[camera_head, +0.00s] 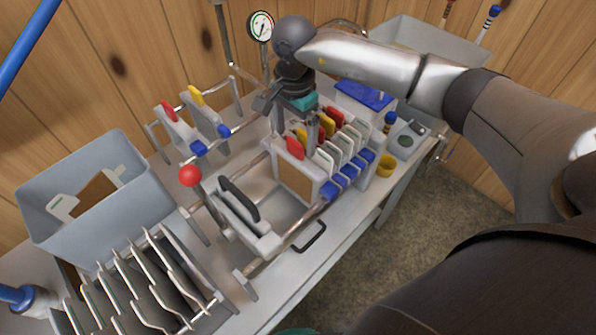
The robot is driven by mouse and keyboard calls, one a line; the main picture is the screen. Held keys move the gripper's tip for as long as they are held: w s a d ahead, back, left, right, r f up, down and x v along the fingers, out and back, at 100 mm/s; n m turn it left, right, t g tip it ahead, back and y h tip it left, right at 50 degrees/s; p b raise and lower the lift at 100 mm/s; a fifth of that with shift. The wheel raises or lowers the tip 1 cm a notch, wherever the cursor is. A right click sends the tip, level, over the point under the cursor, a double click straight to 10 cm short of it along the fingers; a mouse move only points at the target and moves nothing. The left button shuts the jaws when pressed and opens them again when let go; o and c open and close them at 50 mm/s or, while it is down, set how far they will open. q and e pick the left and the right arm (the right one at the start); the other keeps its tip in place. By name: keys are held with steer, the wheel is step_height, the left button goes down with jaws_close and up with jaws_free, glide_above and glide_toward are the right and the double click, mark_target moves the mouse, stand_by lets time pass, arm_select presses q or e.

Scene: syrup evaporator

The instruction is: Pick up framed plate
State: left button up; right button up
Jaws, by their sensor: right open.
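Several plates with red, yellow and white upper tabs and blue lower tabs (343,153) stand packed side by side on the rails of a press. The front plate (294,178) shows a brown panel in a light frame. Two more plates (178,127) hang apart on the rails to the left, with red, yellow and blue tabs. A brown panel in a pale frame (92,196) lies in the grey bin. My right gripper (292,116) is open above the back left of the packed plates; its contact with them is unclear. My left gripper is out of view.
A grey bin (65,240) stands at the left, with a slotted metal rack (150,290) in front. A red ball knob (190,175) and black handle (240,198) stand left of the plates. A gauge (261,25) rises behind. A yellow ring (386,165) lies right.

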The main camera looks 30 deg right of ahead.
steer(key=shift+f, duration=1.4)
jaws_close()
steer(key=shift+r, duration=0.15)
